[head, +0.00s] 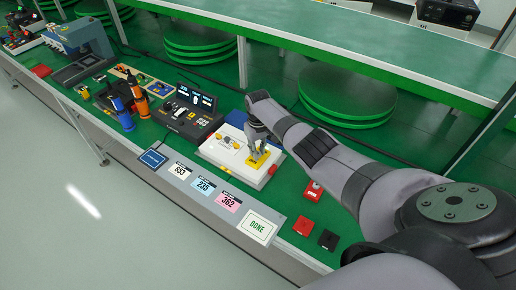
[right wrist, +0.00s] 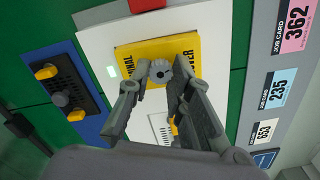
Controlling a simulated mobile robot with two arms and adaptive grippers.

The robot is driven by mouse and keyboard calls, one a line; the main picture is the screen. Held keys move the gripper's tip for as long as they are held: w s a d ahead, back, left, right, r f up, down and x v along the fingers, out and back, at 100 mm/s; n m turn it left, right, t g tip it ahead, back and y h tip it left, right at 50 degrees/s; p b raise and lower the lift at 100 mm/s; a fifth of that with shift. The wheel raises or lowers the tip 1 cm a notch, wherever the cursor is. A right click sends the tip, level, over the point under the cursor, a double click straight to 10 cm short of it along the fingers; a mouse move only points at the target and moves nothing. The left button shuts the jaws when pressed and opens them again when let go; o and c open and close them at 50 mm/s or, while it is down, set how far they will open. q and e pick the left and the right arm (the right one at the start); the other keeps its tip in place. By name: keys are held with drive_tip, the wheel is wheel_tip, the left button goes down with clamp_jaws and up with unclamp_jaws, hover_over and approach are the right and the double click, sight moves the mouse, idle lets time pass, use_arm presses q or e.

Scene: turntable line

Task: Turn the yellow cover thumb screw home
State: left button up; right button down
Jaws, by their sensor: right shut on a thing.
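The yellow cover (head: 264,166) lies on the white unit on the green bench. In the right wrist view the yellow cover (right wrist: 181,46) carries black lettering, partly hidden by my fingers. A round grey thumb screw (right wrist: 160,70) sits at the cover's edge. My right gripper (head: 256,146) reaches down over the cover. In the right wrist view my right gripper (right wrist: 161,78) has its fingertips on either side of the thumb screw and is shut on it. How deep the screw sits cannot be told. My left gripper is not in view.
The white unit (head: 219,151) has other yellow parts to the left. Job cards (head: 203,186) and a DONE card (head: 258,227) lie along the front edge. Red (head: 303,226) and black (head: 328,240) blocks sit nearer me. A black console (head: 190,112) stands left.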

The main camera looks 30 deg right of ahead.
drive_tip(key=m+p, duration=0.1)
drive_tip(key=m, duration=0.5)
drive_tip(key=shift+w+r, duration=0.1)
drive_tip(key=shift+r, duration=0.05)
drive_tip(key=m+p, duration=0.1)
drive_tip(key=m, duration=0.5)
drive_tip(key=shift+w+m, duration=0.1)
drive_tip(key=shift+m, duration=0.3)
drive_tip(key=m, duration=0.4)
drive_tip(key=shift+r, duration=0.1)
drive_tip(key=shift+w+d+m, duration=0.1)
drive_tip(key=shift+m, duration=2.1)
drive_tip(key=c, duration=1.7)
unclamp_jaws()
drive_tip(key=shift+r, duration=0.1)
drive_tip(key=shift+o, duration=1.3)
drive_tip(key=shift+s, duration=0.2)
drive_tip(key=shift+f, duration=0.25)
